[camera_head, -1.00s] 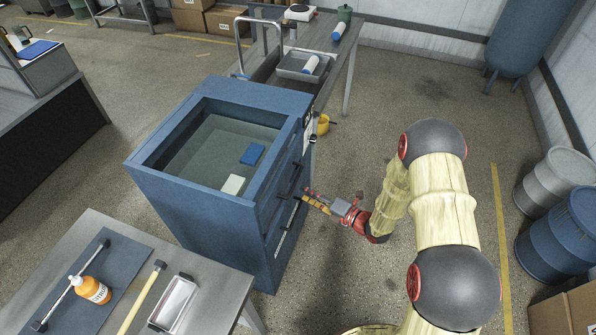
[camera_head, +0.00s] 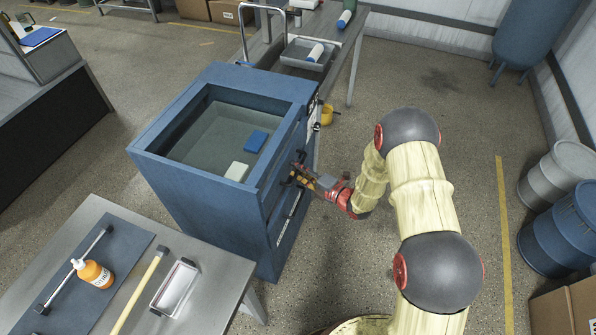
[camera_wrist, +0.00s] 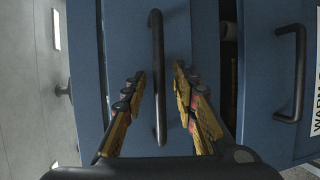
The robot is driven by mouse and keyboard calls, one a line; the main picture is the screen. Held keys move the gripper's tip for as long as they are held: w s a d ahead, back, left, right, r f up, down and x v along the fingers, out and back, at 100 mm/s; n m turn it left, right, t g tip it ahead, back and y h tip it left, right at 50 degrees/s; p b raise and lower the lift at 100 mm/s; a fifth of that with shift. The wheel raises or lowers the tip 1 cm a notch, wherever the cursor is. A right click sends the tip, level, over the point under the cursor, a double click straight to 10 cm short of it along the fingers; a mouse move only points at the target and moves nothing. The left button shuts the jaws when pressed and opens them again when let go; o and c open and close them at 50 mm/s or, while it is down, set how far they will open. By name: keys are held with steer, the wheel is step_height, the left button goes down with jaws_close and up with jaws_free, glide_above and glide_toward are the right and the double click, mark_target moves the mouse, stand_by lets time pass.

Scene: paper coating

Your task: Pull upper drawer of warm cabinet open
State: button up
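The blue warm cabinet (camera_head: 205,205) stands left of my arm, its drawer side facing right. In the wrist view, the near blue drawer front (camera_wrist: 127,40) carries a black bar handle (camera_wrist: 157,45). My gripper (camera_wrist: 159,80) is open, with one finger on each side of this handle; I cannot tell whether either finger touches it. In the head view, my gripper (camera_head: 295,174) is against the cabinet's drawer side and partly hides the handle. A second black handle (camera_wrist: 300,75) is on the panel to the right in the wrist view, beside a white label (camera_wrist: 317,110).
A dark gap (camera_wrist: 229,60) shows between the two panels in the wrist view. A metal table (camera_head: 190,235) with tools stands at the front left. Another table (camera_head: 350,50) is behind the cabinet. Barrels (camera_head: 560,230) stand at the right.

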steer(key=shift+c, duration=1.2)
jaws_close()
